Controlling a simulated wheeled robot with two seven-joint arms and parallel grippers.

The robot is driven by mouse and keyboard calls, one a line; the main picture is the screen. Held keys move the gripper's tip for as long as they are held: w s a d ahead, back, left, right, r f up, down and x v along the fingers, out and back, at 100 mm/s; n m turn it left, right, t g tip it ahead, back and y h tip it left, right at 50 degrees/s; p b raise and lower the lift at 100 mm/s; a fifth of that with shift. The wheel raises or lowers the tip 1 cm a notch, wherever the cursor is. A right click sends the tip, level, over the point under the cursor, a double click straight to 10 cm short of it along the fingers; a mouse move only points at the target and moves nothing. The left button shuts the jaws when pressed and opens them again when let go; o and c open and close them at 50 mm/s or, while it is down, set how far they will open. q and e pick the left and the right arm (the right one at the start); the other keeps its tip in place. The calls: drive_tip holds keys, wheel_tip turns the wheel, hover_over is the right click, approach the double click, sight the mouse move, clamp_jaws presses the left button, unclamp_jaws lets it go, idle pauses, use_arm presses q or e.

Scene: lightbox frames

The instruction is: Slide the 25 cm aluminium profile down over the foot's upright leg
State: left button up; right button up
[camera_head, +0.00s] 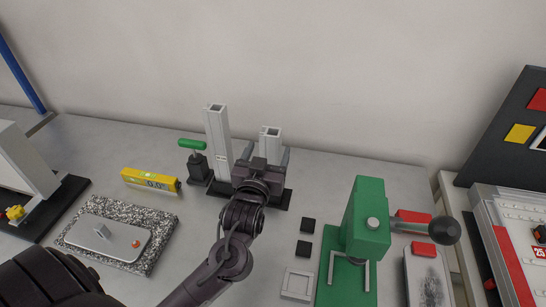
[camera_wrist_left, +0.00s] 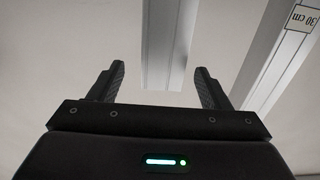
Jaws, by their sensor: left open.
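Two pale aluminium profiles stand upright in a black holder (camera_head: 281,199) near the wall. The shorter profile (camera_head: 270,133) is partly hidden by my left gripper (camera_head: 267,152), which is open with its fingers on either side of it. My right gripper is out of view.
The foot plate lies on a speckled slab (camera_head: 160,217). A green press (camera_head: 366,220) with a ball lever stands right. Black pads (camera_head: 305,248) lie between.

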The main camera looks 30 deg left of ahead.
use_arm(q)
drive_tip(key=shift+w+a+r+p, duration=0.15)
drive_tip(key=shift+w+p, duration=0.05)
drive_tip(key=shift+w, duration=0.2)
drive_tip(key=shift+w+a+r+p, duration=0.1)
drive_tip(key=shift+w+p, duration=0.05)
drive_tip(key=shift+w, duration=0.2)
drive_tip(key=p+x, duration=0.2)
drive_tip(key=x, duration=0.2)
drive_tip(key=shift+w+a+f, duration=0.2)
drive_tip(key=shift+w, duration=0.05)
drive_tip(key=shift+w+f, duration=0.15)
drive_tip(key=shift+w, duration=0.1)
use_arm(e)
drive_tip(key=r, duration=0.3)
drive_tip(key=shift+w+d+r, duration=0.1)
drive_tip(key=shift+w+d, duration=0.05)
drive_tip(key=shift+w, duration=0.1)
use_arm(q)
drive_tip(key=c, duration=1.5)
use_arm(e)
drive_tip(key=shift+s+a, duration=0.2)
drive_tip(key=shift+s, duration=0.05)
